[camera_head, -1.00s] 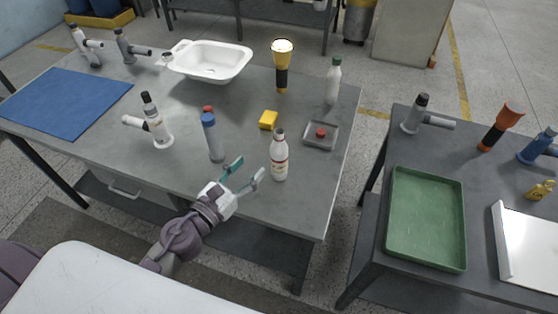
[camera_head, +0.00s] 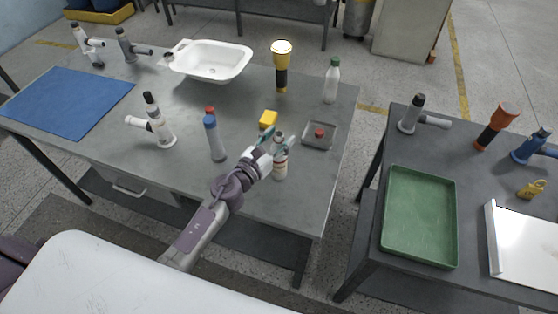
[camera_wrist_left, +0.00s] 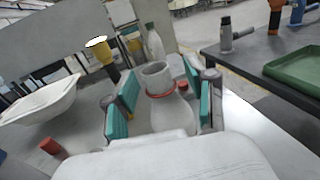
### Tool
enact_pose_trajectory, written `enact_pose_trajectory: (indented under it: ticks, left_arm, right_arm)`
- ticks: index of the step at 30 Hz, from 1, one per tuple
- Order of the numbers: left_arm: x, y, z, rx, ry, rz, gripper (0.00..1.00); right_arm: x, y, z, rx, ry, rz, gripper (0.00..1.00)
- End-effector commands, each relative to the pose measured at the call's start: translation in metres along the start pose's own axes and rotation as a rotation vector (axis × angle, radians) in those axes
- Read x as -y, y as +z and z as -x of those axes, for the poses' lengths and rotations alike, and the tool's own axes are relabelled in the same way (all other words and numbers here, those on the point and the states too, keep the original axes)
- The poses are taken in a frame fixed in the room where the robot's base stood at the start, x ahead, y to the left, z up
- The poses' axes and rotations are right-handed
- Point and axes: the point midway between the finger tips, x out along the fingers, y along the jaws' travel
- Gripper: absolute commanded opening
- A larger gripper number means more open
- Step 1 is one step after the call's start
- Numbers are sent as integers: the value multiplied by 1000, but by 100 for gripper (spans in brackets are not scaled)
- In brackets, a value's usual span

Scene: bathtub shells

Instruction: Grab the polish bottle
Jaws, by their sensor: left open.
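A white bottle with a grey cap, which I take for the polish bottle (camera_head: 281,170), stands upright near the right front of the grey table. In the left wrist view the bottle (camera_wrist_left: 166,108) is seen from above, with a red ring below its cap. My left gripper (camera_head: 273,139) is open at the bottle's upper part. In the left wrist view its teal-padded fingers (camera_wrist_left: 158,92) are on either side of the bottle, with no clear grip on it. The arm hides part of the bottle in the head view. My right gripper is not in view.
Behind stand a green-capped bottle (camera_head: 332,82), a flashlight (camera_head: 282,70) and a white basin (camera_head: 211,62).

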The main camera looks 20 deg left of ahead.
Motion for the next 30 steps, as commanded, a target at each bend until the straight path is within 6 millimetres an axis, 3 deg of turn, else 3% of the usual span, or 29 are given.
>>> enact_pose_trajectory:
  ticks: [7, 18, 30]
  left_arm:
    - [0, 0, -3, 0, 0, 0, 56]
    - [0, 0, -2, 0, 1, 0, 0]
    - [0, 1, -2, 1, 1, 0, 0]
  right_arm:
    - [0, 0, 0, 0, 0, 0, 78]
    - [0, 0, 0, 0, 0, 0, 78]
    - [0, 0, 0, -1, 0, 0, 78]
